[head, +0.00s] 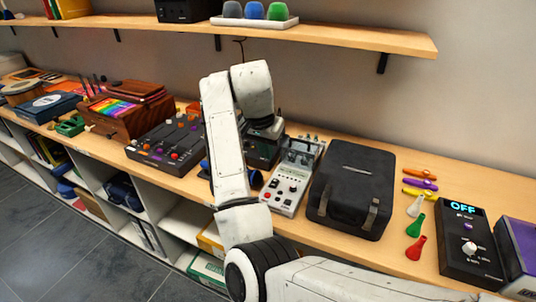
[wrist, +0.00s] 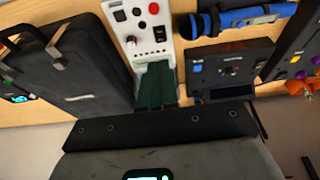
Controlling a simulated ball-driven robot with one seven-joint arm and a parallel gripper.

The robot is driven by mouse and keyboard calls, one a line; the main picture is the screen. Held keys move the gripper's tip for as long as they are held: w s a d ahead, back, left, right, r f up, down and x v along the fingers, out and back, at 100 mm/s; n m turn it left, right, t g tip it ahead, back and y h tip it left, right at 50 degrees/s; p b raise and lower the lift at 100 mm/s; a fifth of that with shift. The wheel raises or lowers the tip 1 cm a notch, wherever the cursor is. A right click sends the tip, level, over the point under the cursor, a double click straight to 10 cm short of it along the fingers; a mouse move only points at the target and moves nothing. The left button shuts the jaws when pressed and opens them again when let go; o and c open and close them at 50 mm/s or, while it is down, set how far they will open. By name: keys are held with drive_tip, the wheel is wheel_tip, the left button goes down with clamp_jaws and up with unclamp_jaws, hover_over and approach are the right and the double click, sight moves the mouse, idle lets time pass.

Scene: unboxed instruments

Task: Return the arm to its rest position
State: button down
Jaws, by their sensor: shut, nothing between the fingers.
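My white arm is raised over the bench in the head view, bent at the elbow with its wrist hanging down. My gripper shows in the wrist view (wrist: 157,72) as two dark green fingers pressed together, with nothing between them. In that view the fingers overlap the end of a white control box (wrist: 147,22); whether they touch it I cannot tell. In the head view the fingers are not clearly visible below the wrist, which is in front of a black box (head: 262,152).
The white control box (head: 289,187) and a black case (head: 352,190) stand right of my arm. A black mixer (head: 166,143) is to the left. A blue cylinder (wrist: 245,17) lies by the black box. A shelf (head: 340,36) overhangs the back. Horns and an "OFF" box (head: 470,245) are at right.

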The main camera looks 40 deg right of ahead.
drive_tip(key=shift+f, duration=0.1)
idle(0.5)
drive_tip(key=s+f+n, duration=0.1)
drive_tip(key=f, duration=0.1)
drive_tip(key=s+f+n, duration=0.1)
drive_tip(key=f, duration=0.1)
drive_tip(key=s+f+n, duration=0.1)
drive_tip(key=s+f, duration=0.1)
drive_tip(key=f, duration=0.1)
drive_tip(key=shift+t+h, duration=0.4)
drive_tip(key=s+a+f+n, duration=0.1)
drive_tip(key=f, duration=0.1)
drive_tip(key=s+a+f+n+t, duration=0.1)
drive_tip(key=s+f, duration=0.1)
drive_tip(key=s+a+f+n, duration=0.1)
drive_tip(key=s, duration=0.1)
drive_tip(key=shift+f+n, duration=0.4)
drive_tip(key=s+a+f+n+t+y, duration=0.1)
drive_tip(key=s+a+f+n+y, duration=0.2)
drive_tip(key=s+a, duration=0.4)
drive_tip(key=s+a+f+n+t+y, duration=0.1)
drive_tip(key=s+a+f+n, duration=0.3)
drive_tip(key=s+a, duration=0.35)
drive_tip(key=s+d+f+g, duration=0.2)
drive_tip(key=s+f+g, duration=0.2)
drive_tip(key=s, duration=0.6)
drive_tip(key=shift+d+f, duration=0.35)
drive_tip(key=shift+f, duration=0.4)
drive_tip(key=shift+w, duration=0.1)
